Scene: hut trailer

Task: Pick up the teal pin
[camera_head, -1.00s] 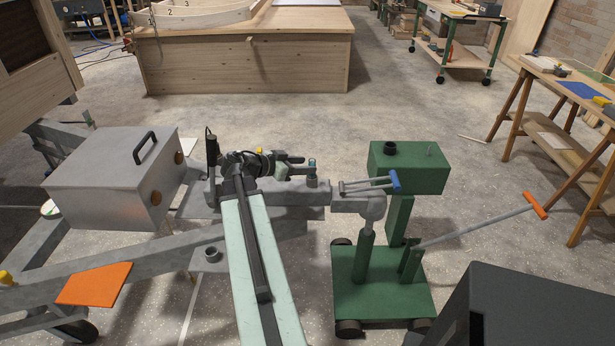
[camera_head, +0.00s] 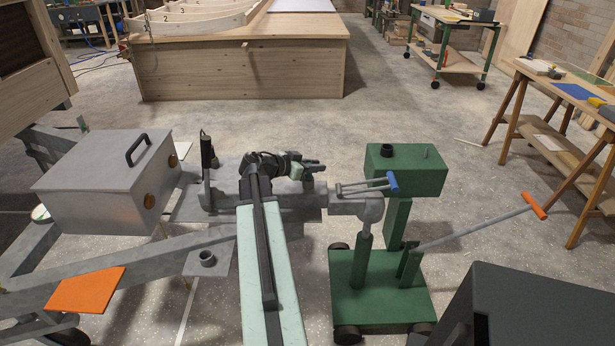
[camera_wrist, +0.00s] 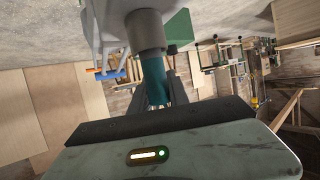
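The teal pin (camera_wrist: 155,82) shows in the wrist view as a short teal cylinder in line with a grey collar (camera_wrist: 148,32). My gripper (camera_wrist: 163,88) has its dark fingers close around the pin, one on its right side. Whether they press on it cannot be told. In the head view my gripper (camera_head: 318,167) is over the grey trailer coupling bar (camera_head: 296,199), at the pin's place, and hides the pin.
A grey metal box (camera_head: 105,190) is on the left of the trailer frame. An orange plate (camera_head: 86,290) lies front left. Open floor lies behind.

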